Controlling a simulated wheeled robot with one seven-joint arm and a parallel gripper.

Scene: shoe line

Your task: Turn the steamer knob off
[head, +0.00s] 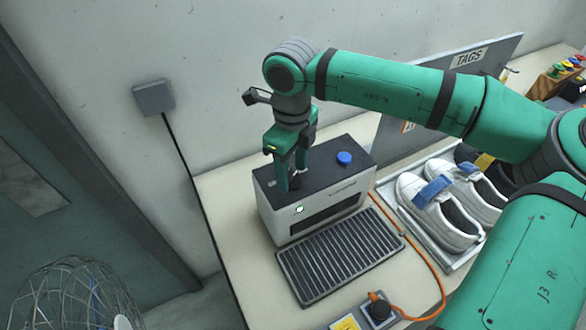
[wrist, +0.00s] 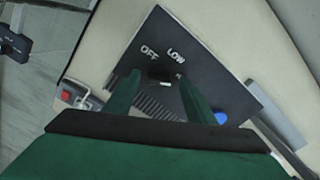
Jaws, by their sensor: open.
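The steamer (head: 318,215) is a white box with a dark top plate and a small lit green light (head: 299,209) on its front. In the wrist view its dark top (wrist: 165,35) carries the words OFF and LOW, and another label is mostly hidden. The dark knob (wrist: 160,74) sits just below these words, between my fingertips. My gripper (head: 291,182) points down over the left part of the steamer top. It is open, with one finger on each side of the knob; I cannot tell whether they touch it. The knob's pointer direction is unclear.
A blue button (head: 344,158) is on the steamer top, right of my gripper. A ribbed dark mat (head: 340,262) lies in front. White shoes (head: 440,215) stand in a tray to the right. An orange cable (head: 428,262) runs between. A grey TAGS board (head: 500,52) stands behind.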

